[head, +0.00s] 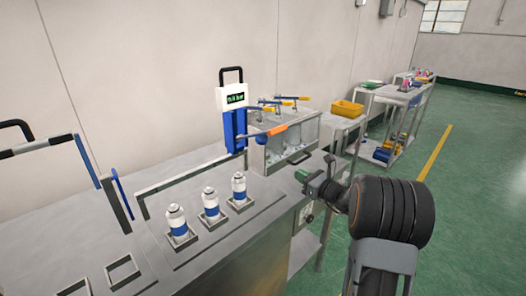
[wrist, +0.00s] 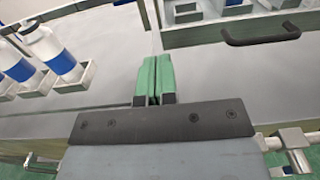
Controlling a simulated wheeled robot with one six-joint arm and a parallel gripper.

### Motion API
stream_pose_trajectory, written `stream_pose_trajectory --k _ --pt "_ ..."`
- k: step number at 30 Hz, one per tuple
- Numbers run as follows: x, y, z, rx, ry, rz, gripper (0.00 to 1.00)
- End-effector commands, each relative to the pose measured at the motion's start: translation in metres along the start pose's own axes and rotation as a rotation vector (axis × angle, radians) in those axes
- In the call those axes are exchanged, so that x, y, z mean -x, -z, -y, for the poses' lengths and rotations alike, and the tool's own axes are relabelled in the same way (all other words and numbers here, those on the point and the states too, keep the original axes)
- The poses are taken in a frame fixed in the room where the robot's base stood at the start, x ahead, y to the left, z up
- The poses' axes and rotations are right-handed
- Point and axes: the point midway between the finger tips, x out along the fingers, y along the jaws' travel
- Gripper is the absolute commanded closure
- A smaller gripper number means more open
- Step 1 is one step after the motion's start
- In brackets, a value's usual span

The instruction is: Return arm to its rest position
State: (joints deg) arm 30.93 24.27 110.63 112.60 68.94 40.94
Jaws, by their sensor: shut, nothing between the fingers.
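My gripper (head: 302,177) is at the right end of the metal bench (head: 215,235) in the head view, just in front of the box with the dark handle. Its green fingers show in the wrist view (wrist: 153,80), pressed together with nothing between them. My dark arm runs from the gripper to the lower right of the head view.
A metal box (head: 283,150) with a dark handle and several clamps stands behind the gripper. A blue and white gauge device (head: 234,115) stands beside it. Empty square holders (head: 122,271) lie at front left. A yellow bin (head: 347,109) is farther back. Green floor at right is open.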

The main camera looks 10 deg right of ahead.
Motion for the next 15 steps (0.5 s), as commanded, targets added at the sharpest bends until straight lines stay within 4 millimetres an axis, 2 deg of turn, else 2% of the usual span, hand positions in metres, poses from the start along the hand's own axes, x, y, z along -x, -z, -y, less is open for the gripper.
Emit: stream_pose_trajectory --k 2,5,8,11,12,15 --pt "0.000 -0.002 -0.004 0.011 -0.012 -0.007 1.00" --pt "-0.004 -0.011 -0.027 0.077 -0.077 -0.047 1.00" --pt "-0.005 -0.026 -0.074 0.236 -0.221 -0.134 1.00" --pt "0.004 -0.039 -0.136 0.487 -0.431 -0.245 1.00" --pt "0.013 -0.043 -0.161 0.605 -0.524 -0.289 1.00" --pt "0.043 -0.048 -0.212 0.917 -0.762 -0.383 1.00"
